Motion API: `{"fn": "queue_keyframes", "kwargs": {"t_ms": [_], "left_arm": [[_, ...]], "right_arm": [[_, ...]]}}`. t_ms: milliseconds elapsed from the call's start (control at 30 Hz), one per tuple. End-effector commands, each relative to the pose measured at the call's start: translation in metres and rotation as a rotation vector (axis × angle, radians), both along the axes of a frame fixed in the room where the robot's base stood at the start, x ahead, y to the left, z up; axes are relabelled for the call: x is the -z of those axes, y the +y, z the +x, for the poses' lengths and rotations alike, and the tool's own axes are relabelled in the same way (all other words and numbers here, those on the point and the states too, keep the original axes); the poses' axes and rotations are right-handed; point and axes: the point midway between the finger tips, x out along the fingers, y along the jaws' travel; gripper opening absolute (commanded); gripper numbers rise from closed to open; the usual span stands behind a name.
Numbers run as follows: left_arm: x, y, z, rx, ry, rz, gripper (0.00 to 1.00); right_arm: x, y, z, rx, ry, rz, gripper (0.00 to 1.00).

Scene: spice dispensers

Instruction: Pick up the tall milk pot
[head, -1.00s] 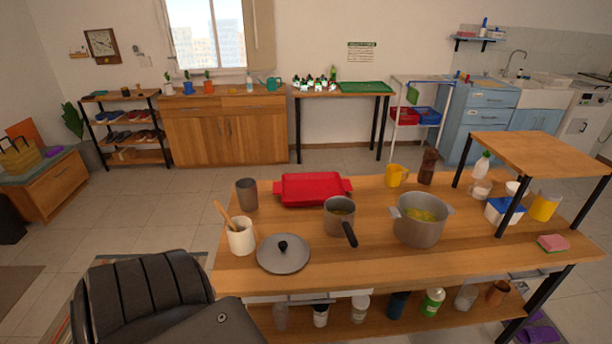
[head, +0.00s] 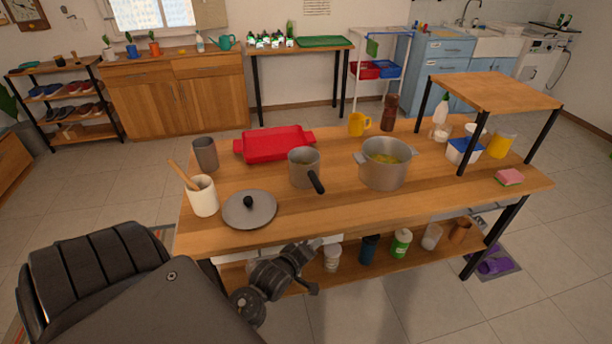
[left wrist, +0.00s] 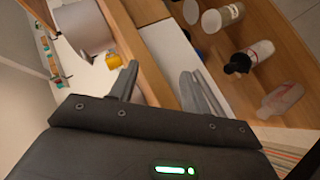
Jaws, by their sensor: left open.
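The tall milk pot (head: 304,170) appears to be the small deep grey pot with a black side handle. It stands upright on the wooden table (head: 340,204), left of a wide two-handled pot (head: 384,168) with yellow food in it. My left gripper (head: 308,268) is open and empty. It is in front of the table, lower in the picture than the milk pot and apart from it. In the left wrist view, the open fingers (left wrist: 165,86) show near the table edge, and a grey vessel at upper left (left wrist: 82,26) is partly cut off. My right gripper is not in view.
A grey lid (head: 249,211), a white utensil crock (head: 203,196), a grey cup (head: 205,154) and a red tray (head: 272,144) surround the pot's left and back. Several bottles, one green and white (head: 400,242), stand on the lower shelf. A raised wooden stand (head: 495,92) is at right.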

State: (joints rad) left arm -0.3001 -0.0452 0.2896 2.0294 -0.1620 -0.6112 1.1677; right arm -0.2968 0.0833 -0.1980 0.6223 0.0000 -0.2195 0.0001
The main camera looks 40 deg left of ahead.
Motion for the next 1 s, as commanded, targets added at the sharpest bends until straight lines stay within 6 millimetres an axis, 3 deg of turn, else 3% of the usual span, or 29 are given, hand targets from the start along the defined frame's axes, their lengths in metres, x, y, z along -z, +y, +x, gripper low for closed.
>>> {"fn": "queue_keyframes", "kwargs": {"t_ms": [100,300,533,767,1000], "left_arm": [[-0.052,0.017,0.001,-0.088,-0.130,-0.079,0.48],[-0.083,0.045,0.017,-0.219,-0.362,-0.321,0.48],[-0.101,0.067,0.025,-0.293,-0.565,-0.547,0.48],[-0.106,0.072,0.028,-0.303,-0.610,-0.598,0.48],[-0.107,0.083,0.062,-0.302,-0.608,-0.596,0.48]], "right_arm": [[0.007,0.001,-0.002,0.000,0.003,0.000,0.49],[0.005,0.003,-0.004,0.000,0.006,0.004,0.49],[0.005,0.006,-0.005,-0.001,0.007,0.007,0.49],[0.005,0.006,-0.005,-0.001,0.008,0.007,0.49],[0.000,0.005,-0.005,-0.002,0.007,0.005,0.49]]}}
